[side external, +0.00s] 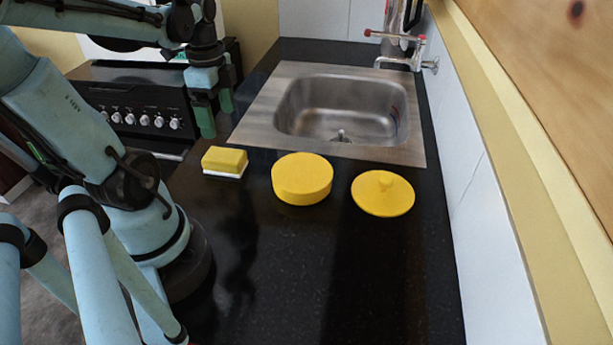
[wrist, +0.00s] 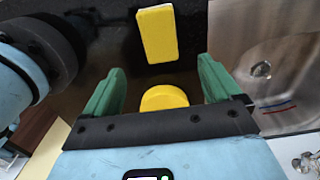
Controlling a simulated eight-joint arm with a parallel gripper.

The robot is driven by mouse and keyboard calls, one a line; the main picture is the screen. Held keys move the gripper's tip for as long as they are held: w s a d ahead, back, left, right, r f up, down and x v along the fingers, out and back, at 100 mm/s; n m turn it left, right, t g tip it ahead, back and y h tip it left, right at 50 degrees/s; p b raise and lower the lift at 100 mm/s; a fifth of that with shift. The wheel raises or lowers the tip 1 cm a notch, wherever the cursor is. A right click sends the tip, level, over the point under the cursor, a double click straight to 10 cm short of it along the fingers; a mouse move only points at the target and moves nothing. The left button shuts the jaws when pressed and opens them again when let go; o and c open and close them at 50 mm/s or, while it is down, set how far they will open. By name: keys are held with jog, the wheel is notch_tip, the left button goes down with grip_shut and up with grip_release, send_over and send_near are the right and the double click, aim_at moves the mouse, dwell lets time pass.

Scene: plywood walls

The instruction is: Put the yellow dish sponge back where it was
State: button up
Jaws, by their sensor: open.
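The yellow dish sponge (side external: 225,160) is a small block with a white underside. It lies flat on the black counter, left of the sink's near edge. In the wrist view the sponge (wrist: 157,34) shows at the top middle, beyond the fingertips and apart from them. My gripper (side external: 215,119) is above the counter's left edge, behind and slightly left of the sponge in the side view. In the wrist view my gripper (wrist: 160,75) has its two green fingers spread wide with nothing held between them.
A round yellow dish (side external: 302,181) sits right of the sponge, and a yellow lid with a knob (side external: 383,194) lies further right. A round yellow thing (wrist: 164,97) is partly hidden by my gripper. The steel sink (side external: 253,137) is behind. The near counter is clear.

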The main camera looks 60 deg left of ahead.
jog(key=w+d+r+n+t, duration=0.1)
jog(key=w+d+n+t, duration=0.2)
jog(key=d, duration=0.5)
jog(key=w+d+r+n+t, duration=0.1)
jog(key=w+d+n+t, duration=0.3)
jog(key=d, duration=0.5)
jog(key=w+n, duration=0.2)
jog(key=shift+w+d, duration=0.25)
jog(key=shift+w, duration=0.05)
